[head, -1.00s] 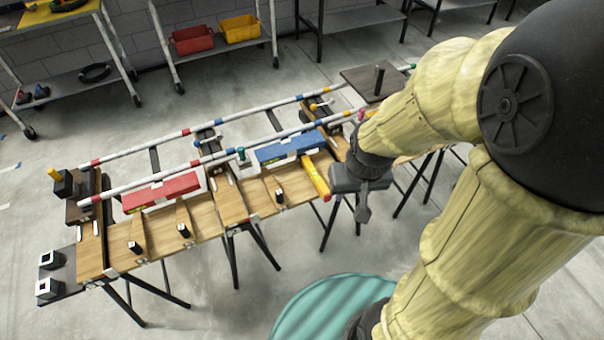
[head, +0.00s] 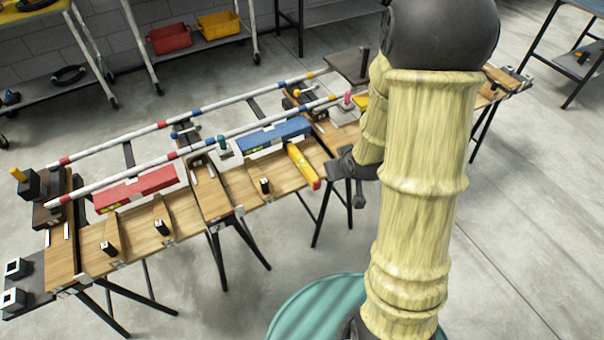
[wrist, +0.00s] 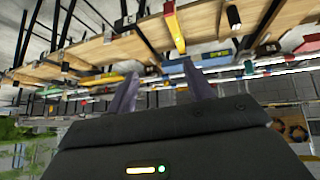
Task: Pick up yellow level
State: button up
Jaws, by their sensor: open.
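A yellow piece (head: 361,101), likely the yellow level, shows only in part beside my arm in the head view, on the right part of the bench. In the wrist view a long yellow bar (wrist: 118,86) lies beyond my left finger. My gripper (head: 340,168) is at the bench's front edge, right of a yellow bar with a red end (head: 303,166). In the wrist view my gripper (wrist: 160,88) has its two fingers apart with nothing between them. My arm hides much of the bench's right part.
A blue level (head: 274,135) and a red level (head: 138,189) lie on the bench (head: 180,213). Striped rods (head: 195,117) run along its back. Trestle legs stand below. Red (head: 168,38) and yellow bins (head: 218,25) sit on a shelf behind. Open floor lies in front.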

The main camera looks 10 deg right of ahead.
jog(key=w+f+t+y+b, duration=0.2)
jog(key=f+b, duration=0.2)
jog(key=f, duration=0.3)
jog(key=w+f+n+t+y+b, duration=0.1)
jog(key=w+f+t+y+b, duration=0.1)
jog(key=f, duration=0.5)
jog(key=t+b, duration=0.1)
jog(key=b, duration=0.1)
jog(key=shift+f+b, duration=0.35)
jog(key=shift+f, duration=0.05)
send_near(304, 164)
jog(key=x, duration=0.4)
jog(key=shift+d, duration=0.15)
jog(key=x, duration=0.5)
jog(key=shift+w, duration=0.1)
